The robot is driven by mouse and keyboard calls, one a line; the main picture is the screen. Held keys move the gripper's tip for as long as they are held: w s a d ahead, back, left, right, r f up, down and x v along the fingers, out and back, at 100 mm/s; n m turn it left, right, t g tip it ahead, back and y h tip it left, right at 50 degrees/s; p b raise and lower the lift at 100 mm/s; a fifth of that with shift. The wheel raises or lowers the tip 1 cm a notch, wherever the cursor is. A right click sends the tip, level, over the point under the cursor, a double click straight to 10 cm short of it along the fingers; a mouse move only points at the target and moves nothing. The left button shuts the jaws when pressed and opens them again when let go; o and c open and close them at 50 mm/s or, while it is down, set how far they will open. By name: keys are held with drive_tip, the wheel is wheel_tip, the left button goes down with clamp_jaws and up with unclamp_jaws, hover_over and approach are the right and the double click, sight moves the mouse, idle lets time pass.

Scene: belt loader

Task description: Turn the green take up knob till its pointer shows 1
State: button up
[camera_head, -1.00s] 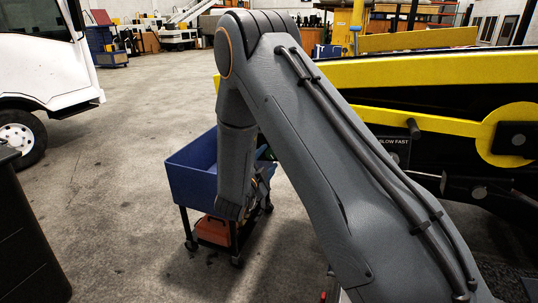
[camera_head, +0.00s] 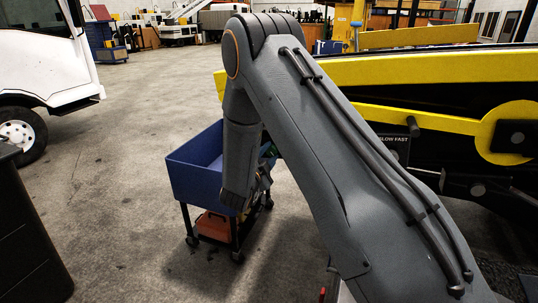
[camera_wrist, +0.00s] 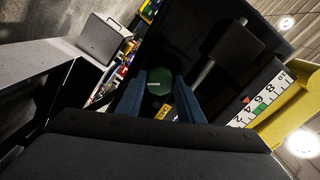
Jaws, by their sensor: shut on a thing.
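The green take up knob (camera_wrist: 159,82) is in the middle of the wrist view, between the two blue fingers of my gripper (camera_wrist: 158,92). The gripper is shut on it. A white scale (camera_wrist: 262,96) with black numbers lies to its right, tilted, with a green band on it. A red pointer (camera_wrist: 246,99) stands at the scale's edge, around the 4 to 6 marks; its exact reading is too small to tell. In the head view my arm hides the knob and most of the gripper.
The yellow and black belt loader (camera_head: 440,68) fills the right side of the head view. A blue cart (camera_head: 190,168) with an orange box (camera_head: 212,226) below stands beside my forearm. A white truck (camera_head: 45,60) is at left. The floor between is clear.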

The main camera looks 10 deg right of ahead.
drive_tip(key=n+b, duration=0.1)
drive_tip(key=n, duration=0.4)
drive_tip(key=shift+n+b, duration=0.3)
drive_tip(key=shift+b, duration=0.05)
drive_tip(key=n, duration=0.6)
drive_tip(key=shift+b, duration=0.35)
drive_tip(key=n, duration=0.6)
drive_tip(key=shift+n, duration=0.3)
drive_tip(key=n+p, duration=0.1)
drive_tip(key=n, duration=0.4)
drive_tip(key=shift+n, duration=0.3)
drive_tip(key=o, duration=1.1)
drive_tip(key=shift+c, duration=0.2)
drive_tip(key=shift+s, duration=0.15)
